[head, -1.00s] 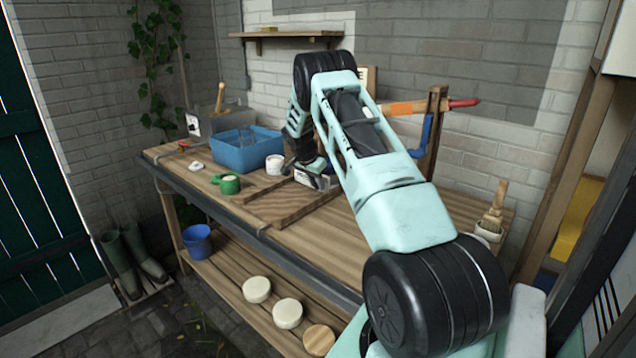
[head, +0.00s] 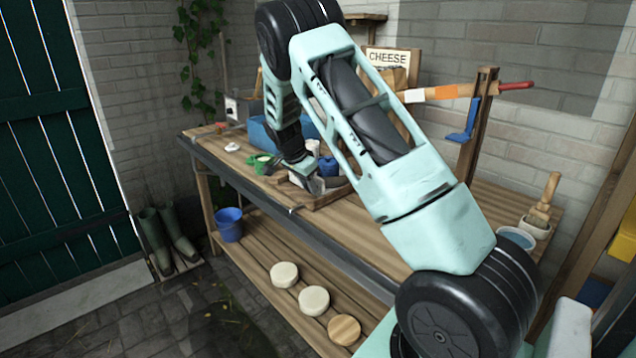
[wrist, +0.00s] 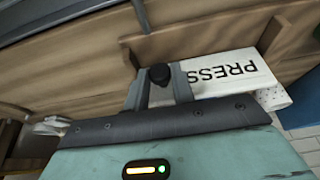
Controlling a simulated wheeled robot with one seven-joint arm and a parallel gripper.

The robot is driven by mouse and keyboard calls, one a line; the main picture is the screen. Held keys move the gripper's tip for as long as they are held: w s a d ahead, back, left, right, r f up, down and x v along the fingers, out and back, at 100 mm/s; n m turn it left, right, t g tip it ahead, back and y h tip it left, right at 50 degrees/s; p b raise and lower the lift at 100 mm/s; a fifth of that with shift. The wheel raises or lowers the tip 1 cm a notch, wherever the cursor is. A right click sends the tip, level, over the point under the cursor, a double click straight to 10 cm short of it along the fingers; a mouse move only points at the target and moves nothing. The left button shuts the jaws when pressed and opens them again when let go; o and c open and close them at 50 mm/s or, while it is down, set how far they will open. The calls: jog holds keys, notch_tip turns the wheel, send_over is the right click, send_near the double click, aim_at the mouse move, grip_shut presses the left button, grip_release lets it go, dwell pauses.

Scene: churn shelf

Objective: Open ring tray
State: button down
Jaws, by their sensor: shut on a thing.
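My gripper (head: 314,186) is low over the workbench and hides part of a wooden tray-like piece (head: 328,201) with raised edges. In the wrist view its two grey fingers (wrist: 159,88) are shut on a small black knob (wrist: 160,74). The knob is in front of a wooden board (wrist: 205,38). A white label reading "PRESS" (wrist: 225,72) shows upside down beside the knob. I cannot tell from the frames whether this piece is the ring tray, nor how far it is open.
A green mug (head: 258,164) stands left of my gripper, and a blue cylinder (head: 328,167) is close behind it. A blue bin (head: 262,134) is at the back. Round cheeses (head: 314,299) lie on the lower shelf.

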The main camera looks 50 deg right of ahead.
jog(key=shift+a, duration=0.35)
jog(key=c, duration=1.2)
grip_release()
jog(key=b+v, duration=0.1)
jog(key=v, duration=1.6)
jog(key=shift+a+r, duration=0.1)
jog(key=shift+r, duration=0.1)
jog(key=shift+a, duration=0.1)
